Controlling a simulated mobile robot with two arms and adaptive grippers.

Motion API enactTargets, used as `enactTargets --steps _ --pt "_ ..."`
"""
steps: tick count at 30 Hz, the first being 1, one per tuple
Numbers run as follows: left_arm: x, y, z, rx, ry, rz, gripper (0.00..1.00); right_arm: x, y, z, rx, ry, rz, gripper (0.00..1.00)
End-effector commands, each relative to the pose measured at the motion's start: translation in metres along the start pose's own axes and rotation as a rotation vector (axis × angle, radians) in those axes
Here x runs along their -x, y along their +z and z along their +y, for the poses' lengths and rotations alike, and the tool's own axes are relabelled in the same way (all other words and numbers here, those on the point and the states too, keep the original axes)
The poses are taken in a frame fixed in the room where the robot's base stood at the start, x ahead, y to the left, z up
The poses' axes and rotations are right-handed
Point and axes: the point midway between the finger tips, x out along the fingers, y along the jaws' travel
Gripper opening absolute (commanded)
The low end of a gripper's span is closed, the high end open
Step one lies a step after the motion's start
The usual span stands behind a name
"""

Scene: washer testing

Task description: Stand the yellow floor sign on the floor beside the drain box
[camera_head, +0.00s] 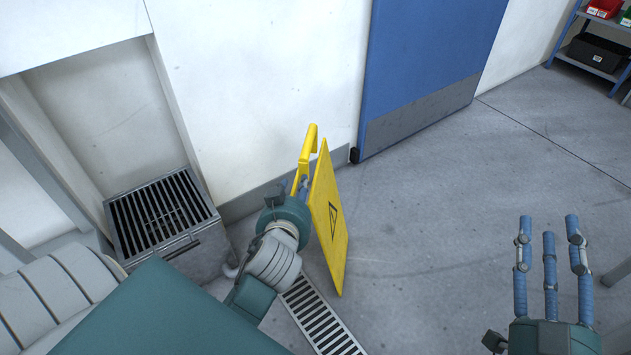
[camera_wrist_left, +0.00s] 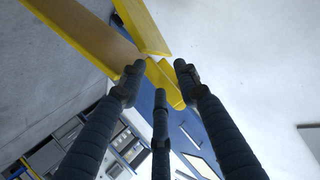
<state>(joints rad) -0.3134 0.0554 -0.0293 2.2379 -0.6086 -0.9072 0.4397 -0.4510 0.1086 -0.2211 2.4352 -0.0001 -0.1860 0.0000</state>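The yellow floor sign (camera_head: 329,215) is upright but tilted beside the wall, its broad panel with a black warning triangle facing right. A yellow hooked part (camera_head: 307,145) rises at its top left. My left gripper (camera_head: 294,186) is at the sign's left side, its fingers partly behind the yellow parts. In the left wrist view the sign's yellow pieces (camera_wrist_left: 151,27) lie just beyond and between the fingertips (camera_wrist_left: 159,78); a firm grip cannot be made out. The drain box (camera_head: 205,250), metal with a slatted top, stands to the left. My right gripper (camera_head: 549,228) is open and empty.
A slotted floor drain (camera_head: 318,318) runs below the sign. A blue door (camera_head: 420,55) and white wall (camera_head: 260,80) stand behind. A blue shelf (camera_head: 590,62) with bins is at the far right. The grey floor (camera_head: 440,190) in the middle is clear.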

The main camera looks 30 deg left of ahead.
Motion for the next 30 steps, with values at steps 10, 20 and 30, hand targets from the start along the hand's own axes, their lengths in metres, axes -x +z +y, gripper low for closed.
enactTargets --steps 10,20,30 --pt "0.067 -0.074 0.105 0.003 0.39 0.282 0.32 0.0 0.001 0.0 0.0 0.0 -0.003 0.4" --pt "0.18 -0.163 0.149 0.143 0.667 0.644 0.32 0.0 0.001 0.0 0.0 0.001 -0.002 0.4" --pt "0.182 -0.165 0.149 0.146 0.669 0.652 0.32 0.0 0.0 0.0 0.0 0.001 -0.001 0.4"
